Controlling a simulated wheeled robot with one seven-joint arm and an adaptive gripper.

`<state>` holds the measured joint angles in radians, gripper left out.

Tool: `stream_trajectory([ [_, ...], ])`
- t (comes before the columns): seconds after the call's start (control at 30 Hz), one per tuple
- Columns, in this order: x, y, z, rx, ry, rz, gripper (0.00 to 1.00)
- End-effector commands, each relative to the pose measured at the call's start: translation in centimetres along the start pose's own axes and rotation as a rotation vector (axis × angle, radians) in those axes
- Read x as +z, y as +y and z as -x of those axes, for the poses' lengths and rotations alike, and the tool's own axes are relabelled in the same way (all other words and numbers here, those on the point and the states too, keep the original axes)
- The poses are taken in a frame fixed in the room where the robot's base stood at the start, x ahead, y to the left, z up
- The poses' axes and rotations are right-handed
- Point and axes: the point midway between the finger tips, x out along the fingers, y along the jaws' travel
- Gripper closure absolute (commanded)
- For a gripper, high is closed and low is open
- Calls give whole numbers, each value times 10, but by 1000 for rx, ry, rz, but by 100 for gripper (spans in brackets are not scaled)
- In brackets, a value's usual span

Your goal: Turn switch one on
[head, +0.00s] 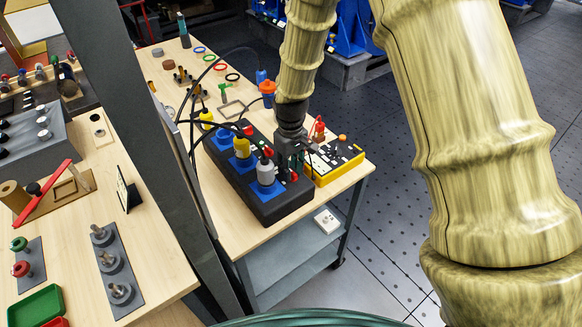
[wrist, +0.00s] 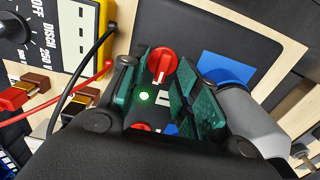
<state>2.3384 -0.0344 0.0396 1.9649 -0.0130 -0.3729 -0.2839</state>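A black switch box (head: 240,184) lies on the wooden workbench, with blue sockets, plugs and small red knobs along its right side. My gripper (head: 287,170) reaches down over the near right part of the box. In the wrist view my gripper (wrist: 165,85) has its two teal fingers apart, and a red rotary knob (wrist: 162,64) with a white mark shows at the gap between the tips. I cannot tell whether they touch it. A lit green lamp (wrist: 145,96) sits just below this knob. A second red knob (wrist: 142,127) is mostly hidden by my gripper. No switch number is readable.
A grey plug (wrist: 250,120) in a blue socket (wrist: 226,68) stands close to the right finger. A yellow meter (head: 335,160) lies to the right of the box. Black and red cables pass near the left finger.

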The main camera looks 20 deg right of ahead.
Motion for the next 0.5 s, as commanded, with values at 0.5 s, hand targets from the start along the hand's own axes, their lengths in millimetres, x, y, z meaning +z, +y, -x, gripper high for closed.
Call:
stream_trajectory([
  [0.5,-1,1,80,1,4,1,69],
])
